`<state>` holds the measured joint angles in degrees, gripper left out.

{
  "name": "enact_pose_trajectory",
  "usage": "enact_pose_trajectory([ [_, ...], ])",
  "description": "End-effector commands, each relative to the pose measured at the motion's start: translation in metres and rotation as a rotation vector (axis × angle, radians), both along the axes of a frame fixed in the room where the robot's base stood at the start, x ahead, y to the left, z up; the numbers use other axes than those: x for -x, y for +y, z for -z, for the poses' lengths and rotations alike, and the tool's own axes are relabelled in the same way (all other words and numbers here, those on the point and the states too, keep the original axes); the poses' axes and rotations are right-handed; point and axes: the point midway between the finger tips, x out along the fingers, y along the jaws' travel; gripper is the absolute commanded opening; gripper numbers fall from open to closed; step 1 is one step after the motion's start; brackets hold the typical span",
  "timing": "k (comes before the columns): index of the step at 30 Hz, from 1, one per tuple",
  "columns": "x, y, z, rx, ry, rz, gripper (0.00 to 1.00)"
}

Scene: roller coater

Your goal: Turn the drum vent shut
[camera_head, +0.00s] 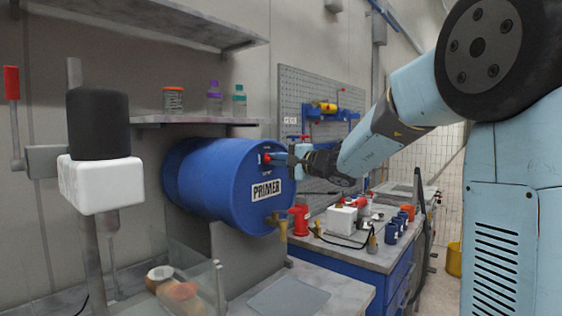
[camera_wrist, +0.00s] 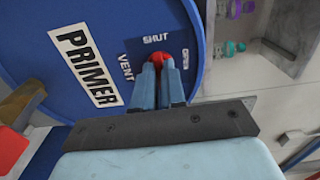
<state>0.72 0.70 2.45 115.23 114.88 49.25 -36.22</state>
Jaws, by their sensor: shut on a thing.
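The blue drum (camera_head: 225,180) lies on its side, its round face marked PRIMER. Its red drum vent (camera_head: 267,157) is high on that face. In the wrist view the drum (camera_wrist: 105,20) shows a dark plate marked VENT, SHUT and OPEN. The vent's red part (camera_wrist: 159,56) shows between and just beyond my fingertips, below the word SHUT, with OPEN to the right. My gripper (camera_wrist: 160,75) is shut on the vent. The head view also shows my gripper (camera_head: 285,158) at the drum face. The fingers hide most of the vent, so its exact angle cannot be told.
A brass tap (camera_head: 283,226) sits low on the drum face, beside a red object (camera_head: 299,219). A shelf (camera_head: 195,121) with several small containers is above the drum. A cluttered bench (camera_head: 345,255) stands to the right, under a pegboard (camera_head: 308,105).

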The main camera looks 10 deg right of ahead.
Motion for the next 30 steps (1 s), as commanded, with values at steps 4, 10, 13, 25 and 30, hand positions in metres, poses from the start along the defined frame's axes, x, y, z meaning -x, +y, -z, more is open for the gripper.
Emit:
enact_pose_trajectory([
  [4,0.001,0.004,0.001,0.003,0.0,-0.008,0.0],
  [10,0.001,0.004,0.002,0.003,0.001,-0.009,0.12],
  [13,0.001,0.004,0.002,0.002,0.001,-0.007,0.22],
  [25,0.001,0.001,0.001,0.001,0.001,-0.003,0.36],
  [30,0.009,-0.009,0.001,0.001,0.001,0.0,0.36],
])
